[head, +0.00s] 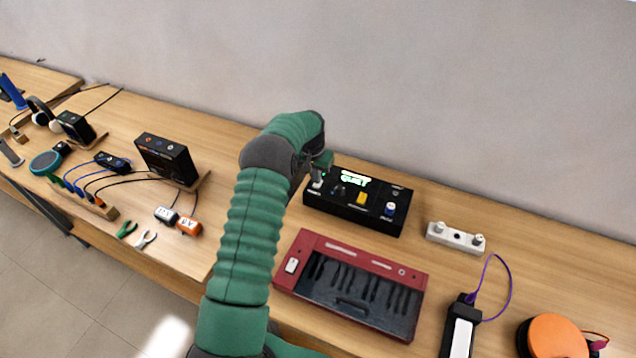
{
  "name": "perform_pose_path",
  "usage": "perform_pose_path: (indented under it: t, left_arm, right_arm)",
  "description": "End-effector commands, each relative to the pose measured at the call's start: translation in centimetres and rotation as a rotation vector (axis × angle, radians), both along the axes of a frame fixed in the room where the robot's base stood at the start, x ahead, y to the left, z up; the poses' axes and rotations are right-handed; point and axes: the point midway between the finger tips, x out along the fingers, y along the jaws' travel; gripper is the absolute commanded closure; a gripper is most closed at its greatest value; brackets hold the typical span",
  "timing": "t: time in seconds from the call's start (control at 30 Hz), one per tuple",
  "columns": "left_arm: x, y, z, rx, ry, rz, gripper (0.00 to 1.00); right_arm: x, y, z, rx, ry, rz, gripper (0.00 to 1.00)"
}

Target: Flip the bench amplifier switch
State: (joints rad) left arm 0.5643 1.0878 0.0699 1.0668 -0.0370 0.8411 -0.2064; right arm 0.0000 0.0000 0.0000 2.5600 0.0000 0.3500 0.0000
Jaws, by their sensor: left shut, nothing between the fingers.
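A black box (340,211) with a lit pale-green display (355,179) lies on the bench right of centre. It has a yellow button (361,198), a blue-and-white knob (390,209) and small dark controls on top; I take it to be the bench amplifier. My left gripper (317,181) is shut and empty, pointing down at the left end of this box. A small pale part shows at its tips. I cannot tell whether they touch it, and the wrist hides part of that corner. My right gripper is not in view.
A red keyboard-like unit (312,241) lies in front of the black box. A white knobbed strip (455,238) and an orange disc (556,337) are to the right. A wall stands behind.

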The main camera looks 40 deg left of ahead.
Motion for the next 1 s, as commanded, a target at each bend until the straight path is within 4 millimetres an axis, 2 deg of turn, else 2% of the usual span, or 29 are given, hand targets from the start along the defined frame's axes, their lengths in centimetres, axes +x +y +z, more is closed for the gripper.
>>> perform_pose_path:
  t: [1.0]
  left_arm:
    - [0.0,0.0,-1.5,0.0,0.0,0.0,1.0]
  right_arm:
    - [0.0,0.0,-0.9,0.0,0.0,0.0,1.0]
